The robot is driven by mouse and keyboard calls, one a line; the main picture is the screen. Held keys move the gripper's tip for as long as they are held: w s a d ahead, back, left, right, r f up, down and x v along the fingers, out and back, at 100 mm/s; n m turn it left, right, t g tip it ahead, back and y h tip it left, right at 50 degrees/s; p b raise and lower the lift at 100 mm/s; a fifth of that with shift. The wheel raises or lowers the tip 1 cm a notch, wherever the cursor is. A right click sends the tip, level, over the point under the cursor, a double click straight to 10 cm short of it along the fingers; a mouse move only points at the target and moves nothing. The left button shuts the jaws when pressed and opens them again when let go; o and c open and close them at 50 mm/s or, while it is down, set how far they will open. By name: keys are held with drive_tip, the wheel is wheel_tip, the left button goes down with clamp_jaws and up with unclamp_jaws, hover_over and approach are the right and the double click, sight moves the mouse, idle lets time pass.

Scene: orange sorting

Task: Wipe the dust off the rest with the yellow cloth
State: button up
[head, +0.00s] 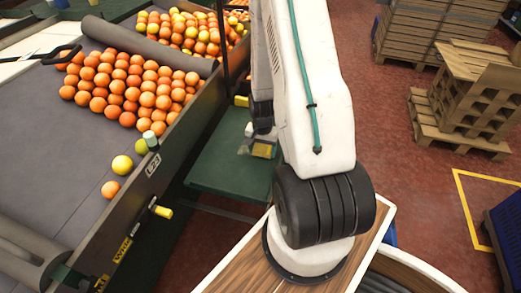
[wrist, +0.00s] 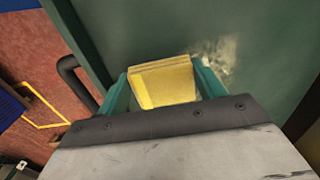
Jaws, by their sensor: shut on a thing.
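The rest is a dark green flat panel (head: 225,170) beside the conveyor's side wall; it also fills most of the wrist view (wrist: 140,32). My gripper (wrist: 160,74) has teal fingers and is shut on the folded yellow cloth (wrist: 168,88). The cloth also shows in the head view (head: 262,150), low over the panel under my arm. A pale, smudged dust patch (wrist: 218,54) lies on the panel just to the right of and beyond the cloth. I cannot tell whether the cloth touches the panel. My arm hides part of the panel in the head view.
A grey conveyor (head: 40,130) with many oranges (head: 130,85) and a few yellow fruits runs along the left. Its dark side wall (head: 165,165) borders the panel. Wooden pallets (head: 470,105) stand at the back right. A dark pipe (wrist: 75,75) runs by the panel's left edge.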

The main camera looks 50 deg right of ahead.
sight(263, 150)
wheel_tip(263, 150, up, 3)
drive_tip(key=shift+s+d+r, duration=0.1)
drive_tip(key=shift+s, duration=0.05)
drive_tip(key=shift+r, duration=2.25)
